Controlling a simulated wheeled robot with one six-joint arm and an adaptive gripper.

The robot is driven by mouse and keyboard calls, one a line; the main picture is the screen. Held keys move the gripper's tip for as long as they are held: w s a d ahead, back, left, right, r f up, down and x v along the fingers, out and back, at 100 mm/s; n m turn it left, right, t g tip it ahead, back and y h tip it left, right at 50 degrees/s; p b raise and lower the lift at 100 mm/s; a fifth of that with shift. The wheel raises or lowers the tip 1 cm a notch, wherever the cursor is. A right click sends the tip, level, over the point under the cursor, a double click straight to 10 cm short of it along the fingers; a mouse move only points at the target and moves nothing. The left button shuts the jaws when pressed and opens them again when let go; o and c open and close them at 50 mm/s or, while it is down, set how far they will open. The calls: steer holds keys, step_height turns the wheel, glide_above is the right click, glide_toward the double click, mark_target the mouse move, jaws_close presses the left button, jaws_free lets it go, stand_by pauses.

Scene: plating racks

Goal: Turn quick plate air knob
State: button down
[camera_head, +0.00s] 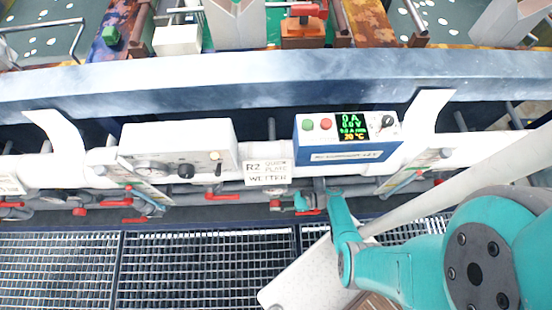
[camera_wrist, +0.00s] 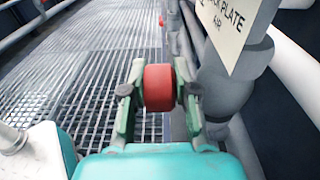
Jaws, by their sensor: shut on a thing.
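The quick plate air knob (camera_wrist: 158,88) shows in the wrist view as a short red cylinder between my fingers. My gripper (camera_wrist: 158,72) is shut on it, with one finger against each side. A white sign (camera_wrist: 230,28) reading "…CK PLATE AIR" is just right of the knob. In the head view my arm reaches down from the right, and my gripper (camera_head: 304,203) is at the pipes below the blue-and-white power box. The knob's turn angle cannot be told.
A white control box (camera_head: 180,145) and several red valve handles, one being this handle (camera_head: 222,196), are to the left. Metal grating (camera_head: 200,262) covers the floor.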

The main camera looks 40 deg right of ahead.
steer(key=shift+t+y, duration=0.3)
steer(key=shift+y, duration=0.2)
steer(key=c, duration=1.2)
jaws_free()
steer(key=shift+s, duration=0.1)
steer(key=shift+o, duration=0.2)
steer(key=shift+d, duration=0.1)
steer(key=v, duration=0.7)
steer(key=shift+s, duration=0.15)
steer(key=shift+d, duration=0.1)
